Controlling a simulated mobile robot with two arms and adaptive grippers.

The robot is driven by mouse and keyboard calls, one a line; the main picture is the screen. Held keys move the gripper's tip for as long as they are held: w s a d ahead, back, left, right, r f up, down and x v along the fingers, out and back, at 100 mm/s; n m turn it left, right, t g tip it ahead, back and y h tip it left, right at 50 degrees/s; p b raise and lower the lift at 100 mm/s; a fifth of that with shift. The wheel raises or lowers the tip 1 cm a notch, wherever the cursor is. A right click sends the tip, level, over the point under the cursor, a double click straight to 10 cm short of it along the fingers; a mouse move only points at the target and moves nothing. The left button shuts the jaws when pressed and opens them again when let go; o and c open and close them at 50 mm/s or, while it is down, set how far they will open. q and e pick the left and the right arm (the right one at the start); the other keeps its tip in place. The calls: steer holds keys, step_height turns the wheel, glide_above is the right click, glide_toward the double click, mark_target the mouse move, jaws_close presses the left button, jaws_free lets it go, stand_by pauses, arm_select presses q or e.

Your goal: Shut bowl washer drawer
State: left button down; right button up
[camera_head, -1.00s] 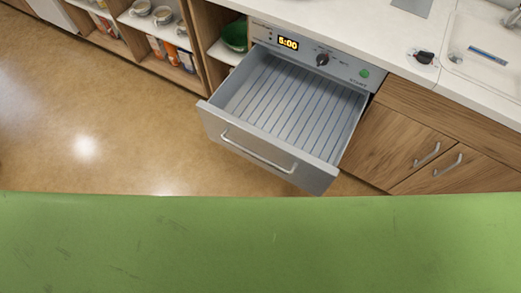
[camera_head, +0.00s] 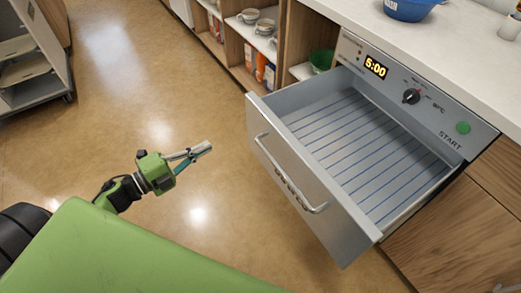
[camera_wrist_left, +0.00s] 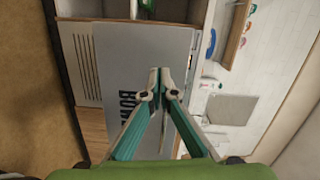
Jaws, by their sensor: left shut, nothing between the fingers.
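The bowl washer drawer (camera_head: 310,222) is pulled well out of its housing. It is empty, with a ribbed grey floor and a bar handle (camera_head: 290,176) on its front. The control panel (camera_head: 411,94) above it shows 5:00. My left gripper (camera_head: 205,149) is shut and empty, in the air to the left of the drawer front and apart from it. In the left wrist view, the closed fingertips (camera_wrist_left: 160,76) point toward a grey panel (camera_wrist_left: 112,58) with partly hidden dark lettering. My right gripper is not in view.
A white counter (camera_head: 440,45) with a blue bowl (camera_head: 410,8) runs above the drawer. Open shelves (camera_head: 233,45) with cups stand at the back. A grey rack or cart (camera_head: 38,65) stands far left. The floor (camera_head: 130,105) left of the drawer is clear.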

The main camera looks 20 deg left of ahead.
arm_select(q)
steer(key=s+d+r+m+h, duration=0.1)
steer(key=d+r+m+h, duration=0.1)
steer(key=d+m, duration=0.1)
steer(key=b, duration=0.1)
glide_toward(263, 126)
steer(key=shift+g, duration=0.4)
steer(key=x, duration=0.7)
steer(key=shift+w+a+r, duration=0.1)
steer(key=shift+r, duration=0.15)
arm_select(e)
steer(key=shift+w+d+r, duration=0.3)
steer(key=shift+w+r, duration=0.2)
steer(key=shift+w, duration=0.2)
